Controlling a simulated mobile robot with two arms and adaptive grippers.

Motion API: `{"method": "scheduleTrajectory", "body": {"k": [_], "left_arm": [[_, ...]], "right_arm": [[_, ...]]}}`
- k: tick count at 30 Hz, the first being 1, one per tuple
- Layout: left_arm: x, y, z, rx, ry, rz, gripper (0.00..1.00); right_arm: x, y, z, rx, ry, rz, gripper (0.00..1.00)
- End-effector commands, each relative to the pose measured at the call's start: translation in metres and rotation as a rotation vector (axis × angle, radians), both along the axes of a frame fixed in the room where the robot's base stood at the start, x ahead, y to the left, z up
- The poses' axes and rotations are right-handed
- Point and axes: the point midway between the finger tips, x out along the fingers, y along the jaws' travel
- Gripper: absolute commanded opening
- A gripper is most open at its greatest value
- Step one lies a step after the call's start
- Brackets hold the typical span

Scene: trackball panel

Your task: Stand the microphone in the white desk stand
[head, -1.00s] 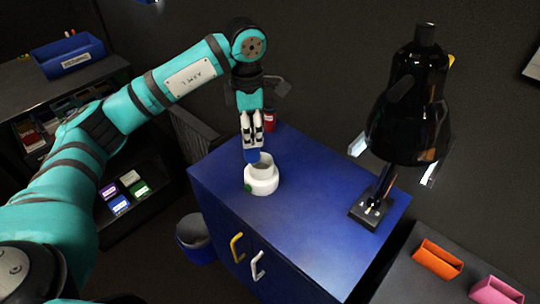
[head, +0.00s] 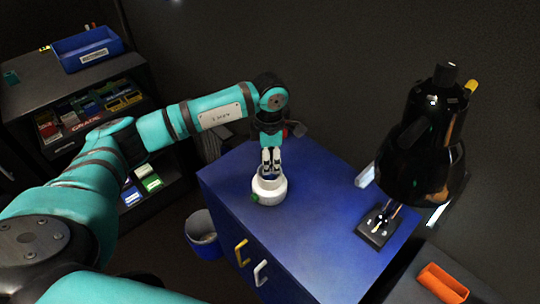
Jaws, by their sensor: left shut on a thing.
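The white desk stand (head: 268,193) is a round white cup shape on the blue cabinet top, with a small green spot on its left side. My left gripper (head: 270,168) points down right over the stand's opening and is shut on the microphone. Only a little blue of the microphone shows between and below the fingers, at the stand's mouth. The rest of it is hidden by the fingers and the stand's rim, so I cannot tell how deep it sits. My right gripper is out of view.
A black desk lamp (head: 421,150) stands at the right of the blue cabinet (head: 330,210). The cabinet top between stand and lamp is clear. A blue bin (head: 202,245) is on the floor, and a dark shelf with a blue tray (head: 88,50) stands at left.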

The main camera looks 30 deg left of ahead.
Motion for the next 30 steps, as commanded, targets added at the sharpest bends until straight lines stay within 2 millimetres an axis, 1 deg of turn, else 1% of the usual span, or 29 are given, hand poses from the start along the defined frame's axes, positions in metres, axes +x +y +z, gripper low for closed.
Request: {"method": "scheduleTrajectory", "body": {"k": [1, 3, 6, 10, 11, 15, 24, 26, 28, 30], "left_arm": [[0.001, 0.0, 0.0, -0.001, -0.002, 0.0, 0.01], [0.001, 0.0, 0.0, -0.001, -0.003, 0.0, 0.01], [0.001, 0.0, 0.0, -0.001, -0.003, 0.0, 0.01], [0.001, 0.0, -0.005, -0.001, -0.003, 0.0, 0.01], [0.001, 0.0, -0.003, 0.0, -0.002, 0.0, 0.45], [0.0, 0.0, -0.003, 0.0, -0.001, 0.0, 0.63], [0.0, 0.0, -0.001, 0.0, -0.002, 0.0, 0.64], [0.0, 0.0, 0.003, 0.0, -0.002, 0.0, 0.64], [0.002, 0.0, 0.008, 0.0, -0.005, 0.0, 0.64], [0.002, 0.0, 0.019, 0.0, -0.007, -0.001, 0.64]], "right_arm": [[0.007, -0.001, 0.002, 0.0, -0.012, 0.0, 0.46], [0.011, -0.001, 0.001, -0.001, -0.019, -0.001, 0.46], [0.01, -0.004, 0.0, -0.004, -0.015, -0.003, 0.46], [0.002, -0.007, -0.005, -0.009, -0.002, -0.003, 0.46], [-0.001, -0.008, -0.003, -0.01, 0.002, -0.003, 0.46], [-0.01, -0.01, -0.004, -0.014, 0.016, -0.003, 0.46], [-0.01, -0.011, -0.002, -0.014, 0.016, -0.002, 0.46], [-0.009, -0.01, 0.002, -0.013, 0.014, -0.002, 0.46], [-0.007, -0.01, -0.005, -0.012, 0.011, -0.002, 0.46], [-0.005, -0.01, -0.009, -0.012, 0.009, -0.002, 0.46]]}}
